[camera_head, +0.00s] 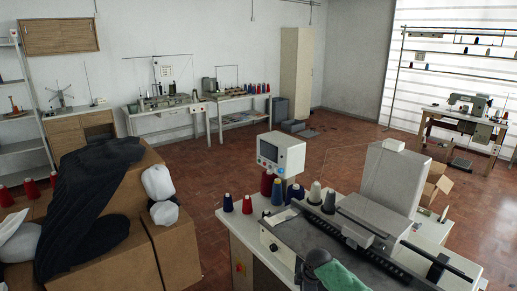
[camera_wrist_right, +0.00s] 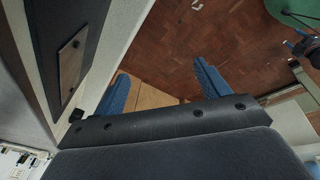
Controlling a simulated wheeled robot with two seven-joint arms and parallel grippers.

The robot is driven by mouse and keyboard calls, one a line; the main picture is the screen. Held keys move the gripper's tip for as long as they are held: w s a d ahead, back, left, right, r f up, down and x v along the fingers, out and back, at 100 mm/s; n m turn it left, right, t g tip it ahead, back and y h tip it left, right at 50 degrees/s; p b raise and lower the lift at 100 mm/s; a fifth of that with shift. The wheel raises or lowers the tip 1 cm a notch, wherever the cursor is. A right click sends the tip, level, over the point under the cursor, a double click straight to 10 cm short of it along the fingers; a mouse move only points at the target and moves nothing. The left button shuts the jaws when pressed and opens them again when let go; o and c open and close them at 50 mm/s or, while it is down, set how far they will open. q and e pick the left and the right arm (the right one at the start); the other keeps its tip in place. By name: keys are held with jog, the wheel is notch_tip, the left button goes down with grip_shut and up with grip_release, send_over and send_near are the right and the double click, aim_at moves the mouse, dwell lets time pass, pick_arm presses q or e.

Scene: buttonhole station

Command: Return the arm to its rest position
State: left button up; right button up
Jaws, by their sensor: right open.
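My right gripper (camera_wrist_right: 162,78) shows in the right wrist view with its two blue fingers spread apart. Nothing is between the fingers. Beyond them are the brown tiled floor and a cardboard-coloured surface. A pale edge with a dark panel runs along the left of that view, beside the left finger; I cannot tell the exact gap.
The buttonhole machine (camera_head: 375,235) stands on a white table with thread cones (camera_head: 248,204) and a green cloth (camera_head: 340,277). Cardboard boxes (camera_head: 180,248) with dark fabric (camera_head: 85,210) stand at left. The tiled floor (camera_head: 235,155) between is largely clear.

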jog(key=s+f+m+b, duration=0.25)
jog(key=s+f, duration=0.35)
jog(key=f, duration=0.4)
jog(key=s+f+m+b, duration=0.1)
jog(key=s+f+m, duration=0.2)
jog(key=s+f, duration=0.5)
jog(key=s+f+m+b, duration=0.1)
jog(key=s+f+m, duration=0.25)
jog(key=f, duration=0.85)
pick_arm(q)
jog(key=w+d+r+b, duration=0.2)
jog(key=w, duration=0.4)
jog(key=w+d+r+b, duration=0.1)
jog(key=w+r, duration=0.2)
jog(key=w, duration=0.2)
jog(key=shift+w+d+r+b, duration=0.25)
jog(key=shift+w+d+b, duration=0.1)
jog(key=shift+w, duration=0.05)
pick_arm(e)
jog(key=s+d+f+m, duration=0.1)
jog(key=s+f+m, duration=0.1)
jog(key=s+f, duration=0.4)
jog(key=s+d+f+m+h, duration=0.1)
jog(key=s+f, duration=0.6)
jog(key=s, duration=0.7)
jog(key=s+d+f+m+h, duration=0.1)
jog(key=s+d+f+m, duration=0.1)
jog(key=s+f, duration=0.5)
jog(key=s+m, duration=0.1)
jog(key=s, duration=0.3)
